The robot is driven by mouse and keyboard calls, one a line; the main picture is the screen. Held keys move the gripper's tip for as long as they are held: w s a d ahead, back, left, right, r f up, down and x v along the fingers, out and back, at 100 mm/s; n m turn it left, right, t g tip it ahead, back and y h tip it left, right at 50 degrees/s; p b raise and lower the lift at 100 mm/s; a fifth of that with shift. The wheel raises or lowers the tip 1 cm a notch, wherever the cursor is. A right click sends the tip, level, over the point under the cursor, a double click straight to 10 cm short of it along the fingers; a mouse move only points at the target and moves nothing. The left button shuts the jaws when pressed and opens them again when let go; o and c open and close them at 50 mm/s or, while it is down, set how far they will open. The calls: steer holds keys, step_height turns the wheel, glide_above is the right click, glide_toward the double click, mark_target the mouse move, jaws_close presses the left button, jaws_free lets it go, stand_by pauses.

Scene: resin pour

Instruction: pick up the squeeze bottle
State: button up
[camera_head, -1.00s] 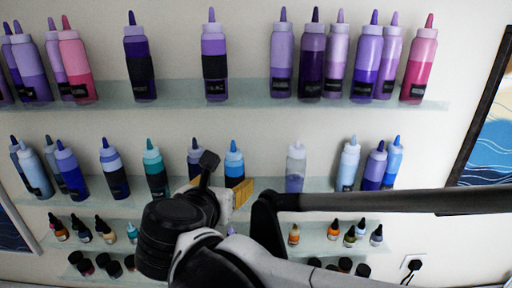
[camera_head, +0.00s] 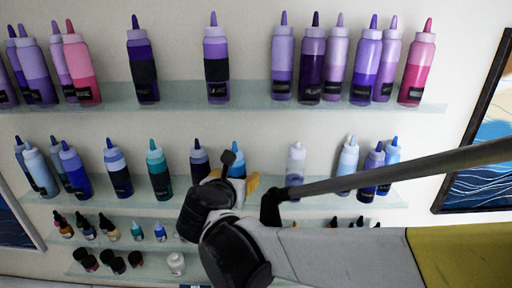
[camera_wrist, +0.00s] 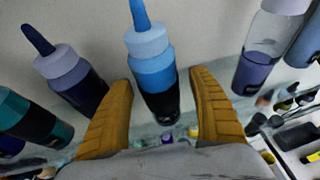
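Several squeeze bottles stand on two glass shelves, so I cannot tell for sure which one the task names. In the wrist view, a blue squeeze bottle (camera_wrist: 152,70) with a light blue cap and a dark lower part stands upright between my open yellow fingers. My gripper (camera_wrist: 163,108) has a finger on each side of it, with gaps showing, and is not closed on it. In the head view, the same bottle (camera_head: 237,160) shows on the middle shelf behind my gripper (camera_head: 243,185); its lower part is hidden by my arm.
A dark blue bottle (camera_wrist: 72,70) stands close left and a clear-topped bottle (camera_wrist: 262,50) right. Purple and pink bottles line the upper shelf (camera_head: 180,107). Small bottles and jars stand on lower shelves. A framed picture (camera_head: 480,150) hangs at the right.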

steer(key=c, duration=1.3)
steer(key=shift+o, duration=0.2)
steer(key=shift+r, duration=0.1)
steer(key=shift+s+r+b, duration=0.1)
steer(key=shift+r+b, duration=0.15)
steer(key=shift+b, duration=0.2)
steer(key=r, duration=0.4)
steer(key=r+b, duration=0.1)
steer(key=r, duration=0.1)
steer(key=shift+s+r, duration=0.15)
steer(key=shift+s, duration=0.25)
steer(key=s+d+b, duration=0.1)
steer(key=s+b, duration=0.2)
steer(key=s, duration=1.6)
